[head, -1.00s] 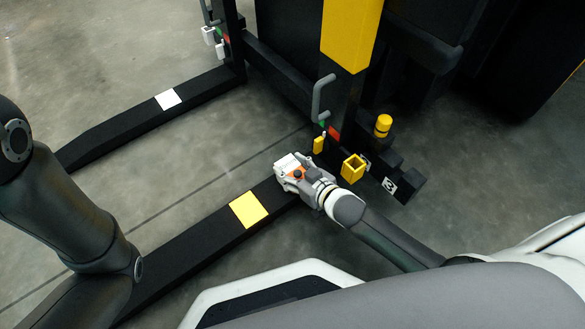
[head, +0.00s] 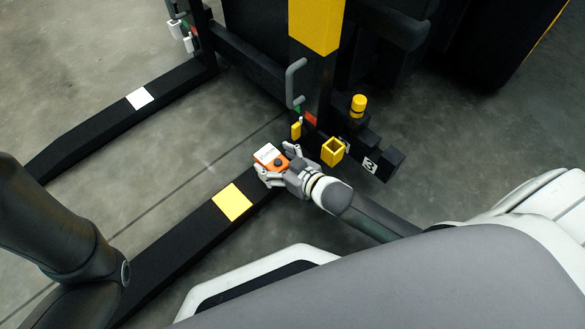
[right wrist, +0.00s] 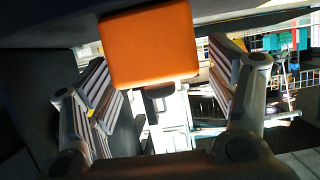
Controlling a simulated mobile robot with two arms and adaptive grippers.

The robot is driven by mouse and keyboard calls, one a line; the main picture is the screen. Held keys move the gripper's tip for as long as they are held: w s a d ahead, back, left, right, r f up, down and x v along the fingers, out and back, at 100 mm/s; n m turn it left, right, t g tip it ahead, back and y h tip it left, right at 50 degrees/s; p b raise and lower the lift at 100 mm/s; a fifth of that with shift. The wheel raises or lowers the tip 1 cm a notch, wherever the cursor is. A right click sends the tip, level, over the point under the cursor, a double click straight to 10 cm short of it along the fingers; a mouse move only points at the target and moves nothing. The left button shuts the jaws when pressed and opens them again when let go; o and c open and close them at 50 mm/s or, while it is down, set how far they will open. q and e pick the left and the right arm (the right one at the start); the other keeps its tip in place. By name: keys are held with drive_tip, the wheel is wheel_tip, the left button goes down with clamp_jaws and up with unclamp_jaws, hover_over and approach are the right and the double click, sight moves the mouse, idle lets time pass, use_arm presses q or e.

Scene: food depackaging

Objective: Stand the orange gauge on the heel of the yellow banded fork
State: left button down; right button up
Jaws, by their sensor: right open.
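The orange gauge (head: 281,164), a small block with a white face, is over the heel end of the yellow banded fork (head: 178,248). The fork is black with a yellow band (head: 232,202). My right gripper (head: 276,166) is open, with its fingers spread on either side of the gauge. In the right wrist view the orange back of the gauge (right wrist: 150,45) lies between the parted fingers of my right gripper (right wrist: 165,85), with gaps at both sides. The gauge's underside contact is hard to make out. My left gripper is outside the views.
A yellow open-topped holder (head: 333,152) and a yellow-capped post (head: 357,106) are close to the right of my right gripper. A grey handle (head: 294,82) stands behind it. The other fork, with a white band (head: 140,98), lies to the left across bare floor.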

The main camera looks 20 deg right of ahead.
drive_tip(key=v, duration=1)
drive_tip(key=shift+s, duration=0.15)
drive_tip(key=shift+r, duration=0.15)
